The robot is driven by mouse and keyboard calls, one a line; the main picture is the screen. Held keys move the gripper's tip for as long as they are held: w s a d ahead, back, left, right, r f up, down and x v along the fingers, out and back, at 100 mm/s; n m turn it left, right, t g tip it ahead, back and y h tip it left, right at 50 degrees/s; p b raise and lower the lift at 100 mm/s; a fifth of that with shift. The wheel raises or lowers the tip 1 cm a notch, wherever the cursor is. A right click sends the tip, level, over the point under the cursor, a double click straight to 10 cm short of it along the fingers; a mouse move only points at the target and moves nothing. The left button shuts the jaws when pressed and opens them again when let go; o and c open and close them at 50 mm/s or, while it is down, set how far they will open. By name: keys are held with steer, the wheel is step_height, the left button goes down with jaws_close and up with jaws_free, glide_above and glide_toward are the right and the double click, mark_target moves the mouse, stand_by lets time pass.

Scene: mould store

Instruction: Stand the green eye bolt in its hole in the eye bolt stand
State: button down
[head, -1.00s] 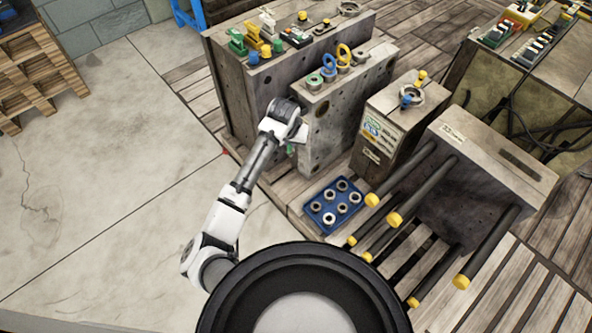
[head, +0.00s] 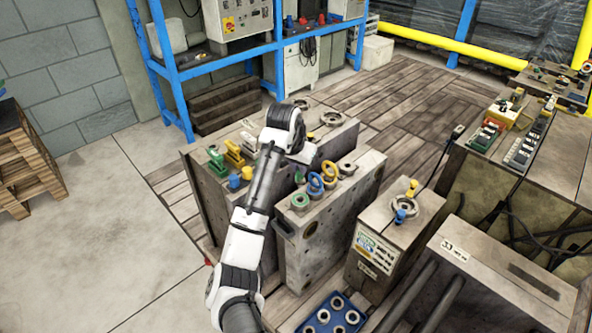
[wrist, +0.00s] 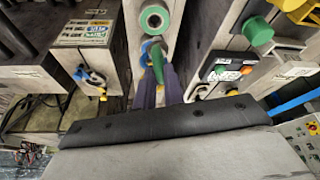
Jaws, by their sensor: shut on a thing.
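My gripper (wrist: 158,72) is shut on the green eye bolt (wrist: 157,60), seen between the two dark fingers in the wrist view. In the head view a small green part of the eye bolt (head: 299,176) shows below the white wrist. The stand is the narrow grey block (head: 290,222) in front of the larger block. On its top are a green ring (head: 299,201), an upright blue eye bolt (head: 314,183), an upright yellow eye bolt (head: 329,173) and a grey ring (head: 347,168). The green ring (wrist: 155,18) also shows in the wrist view, just beyond the held bolt.
The larger block (head: 205,190) behind carries green and yellow clamps (head: 233,153). A labelled block (head: 378,245) with a ring and blue and yellow pieces stands to the right. A blue tray (head: 335,318) of rings lies low in front.

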mark_target(297, 175)
steer(key=shift+f+b, duration=2.4)
steer(key=shift+f, duration=1.45)
stand_by(0.4)
steer(key=c, duration=1.4)
jaws_free()
steer(key=shift+s, duration=0.1)
